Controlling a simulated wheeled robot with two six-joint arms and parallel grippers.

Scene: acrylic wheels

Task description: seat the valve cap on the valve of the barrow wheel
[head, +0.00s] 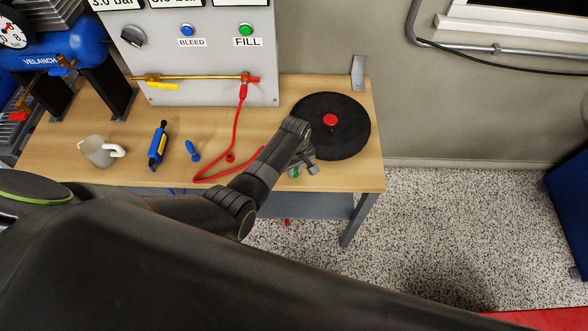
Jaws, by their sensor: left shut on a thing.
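The barrow wheel (350,112) lies flat on the right end of the workbench, black with a red hub (330,120). Its valve is too small to make out. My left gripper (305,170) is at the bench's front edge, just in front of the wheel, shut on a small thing. A small bright green spot (295,172) shows at the gripper; it looks like the valve cap, but it is too small to be sure. The fingertips are partly hidden by my wrist. My right gripper is not in view.
A metal bracket (358,75) stands behind the wheel.

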